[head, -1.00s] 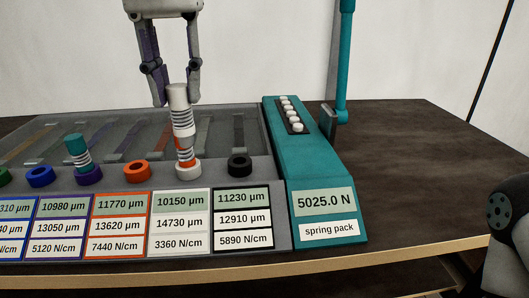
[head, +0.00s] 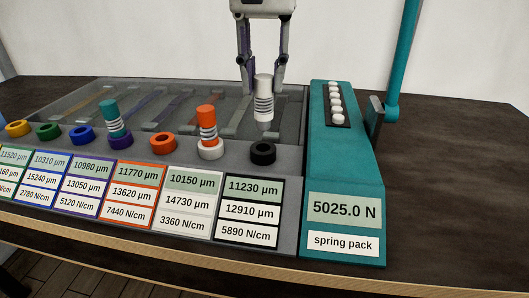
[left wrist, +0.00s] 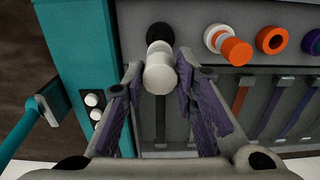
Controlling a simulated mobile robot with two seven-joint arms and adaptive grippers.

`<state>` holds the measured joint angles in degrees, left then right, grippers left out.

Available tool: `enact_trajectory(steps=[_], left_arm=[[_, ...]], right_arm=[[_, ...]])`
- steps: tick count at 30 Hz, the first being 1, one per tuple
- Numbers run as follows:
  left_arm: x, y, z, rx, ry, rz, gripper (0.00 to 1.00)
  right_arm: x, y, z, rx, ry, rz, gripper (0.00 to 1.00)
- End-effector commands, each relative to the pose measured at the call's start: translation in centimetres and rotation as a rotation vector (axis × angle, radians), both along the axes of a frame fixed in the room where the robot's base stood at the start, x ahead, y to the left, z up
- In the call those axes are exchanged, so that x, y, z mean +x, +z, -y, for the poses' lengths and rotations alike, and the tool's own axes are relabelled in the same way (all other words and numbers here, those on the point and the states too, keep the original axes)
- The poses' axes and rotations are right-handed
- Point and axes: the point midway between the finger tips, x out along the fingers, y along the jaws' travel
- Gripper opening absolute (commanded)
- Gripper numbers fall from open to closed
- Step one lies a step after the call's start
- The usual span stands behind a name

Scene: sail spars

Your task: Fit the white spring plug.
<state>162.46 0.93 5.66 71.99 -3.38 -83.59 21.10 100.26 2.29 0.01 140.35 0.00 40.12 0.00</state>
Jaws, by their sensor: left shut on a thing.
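The white spring plug (head: 263,88) is upright between the fingertips of my left gripper (head: 264,90), which is shut on it. Its coils and grey lower tip show below the white cap. In the head view the tip is just above the black ring (head: 263,153); I cannot tell whether they touch. In the left wrist view the white cap (left wrist: 158,76) covers part of the black ring (left wrist: 160,33). An orange plug (head: 206,112) stands in the white ring (head: 211,150), and a teal plug (head: 110,110) stands in the purple ring (head: 121,142). My right gripper is not in view.
The teal spring pack block (head: 343,170), with several white knobs and a 5025.0 N readout, stands close on the right, with a teal post (head: 402,60) behind it. An empty orange ring (head: 163,142) and other rings line the row. The dark table (head: 450,170) is clear at right.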

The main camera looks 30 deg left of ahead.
Motion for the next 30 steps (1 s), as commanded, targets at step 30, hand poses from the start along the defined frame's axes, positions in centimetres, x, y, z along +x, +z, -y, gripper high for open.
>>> enact_trajectory(steps=[30], left_arm=[[0.0, -3.2, 0.1, 0.0, 0.0, 0.0, 0.0]], right_arm=[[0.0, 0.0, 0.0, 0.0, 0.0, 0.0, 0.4]])
